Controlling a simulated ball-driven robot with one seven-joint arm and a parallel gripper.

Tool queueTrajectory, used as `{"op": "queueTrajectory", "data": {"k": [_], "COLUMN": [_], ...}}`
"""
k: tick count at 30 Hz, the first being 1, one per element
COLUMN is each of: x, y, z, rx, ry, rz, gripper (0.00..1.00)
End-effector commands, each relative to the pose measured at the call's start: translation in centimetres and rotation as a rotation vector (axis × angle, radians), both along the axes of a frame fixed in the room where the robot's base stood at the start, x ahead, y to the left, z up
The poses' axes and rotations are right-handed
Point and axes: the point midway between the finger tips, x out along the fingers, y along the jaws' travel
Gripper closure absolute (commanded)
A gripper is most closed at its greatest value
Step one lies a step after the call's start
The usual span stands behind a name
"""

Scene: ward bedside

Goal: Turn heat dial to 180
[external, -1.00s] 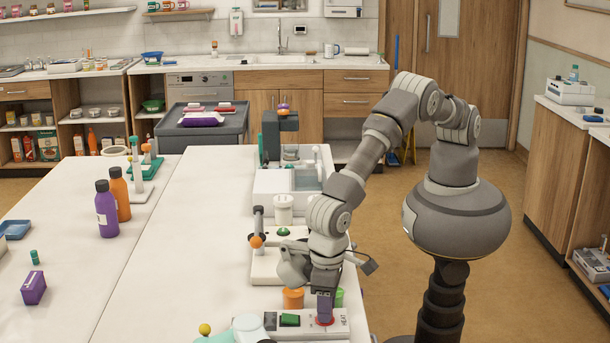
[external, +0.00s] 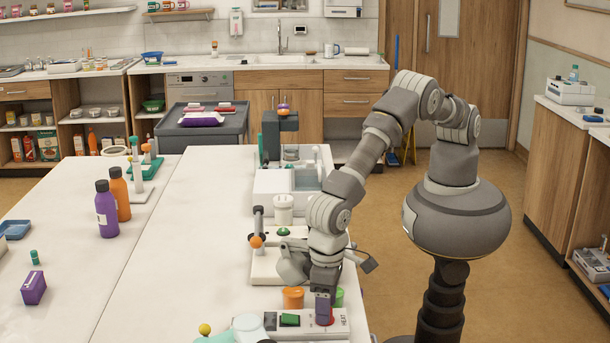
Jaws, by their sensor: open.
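The heat dial (external: 330,321) is a red knob on a white panel marked HEAT (external: 343,325) at the front right of the long white table. My gripper (external: 324,312) points down at the dial, with its fingers at or around it. The jaws are open; whether a finger touches the dial cannot be told. The fingers hide most of the dial, and its scale and pointer cannot be read. A green switch (external: 290,320) sits on the same panel, left of the dial.
An orange cup (external: 293,298) and a green cup (external: 339,297) stand just behind the panel. A yellow-topped item (external: 204,329) is to the left. Purple (external: 106,210) and orange (external: 120,194) bottles stand further left. The middle of the white table (external: 190,260) is clear.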

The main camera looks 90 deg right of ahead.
Motion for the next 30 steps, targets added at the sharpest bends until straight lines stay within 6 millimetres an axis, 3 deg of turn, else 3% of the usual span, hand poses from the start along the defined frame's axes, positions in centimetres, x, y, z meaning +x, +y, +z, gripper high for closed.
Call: {"op": "queueTrajectory", "data": {"k": [6, 12, 26, 30], "x": [0.1, 0.1, 0.1, 1.5], "y": [0.1, 0.1, 0.1, -0.6], "z": [4.3, 6.9, 7.3, 8.8], "rx": [0.003, 0.003, 0.002, 0.028], "ry": [-0.002, -0.002, -0.001, -0.023], "rz": [0.000, 0.000, 0.000, 0.000], "gripper": [0.40, 0.40, 0.40, 0.40]}}
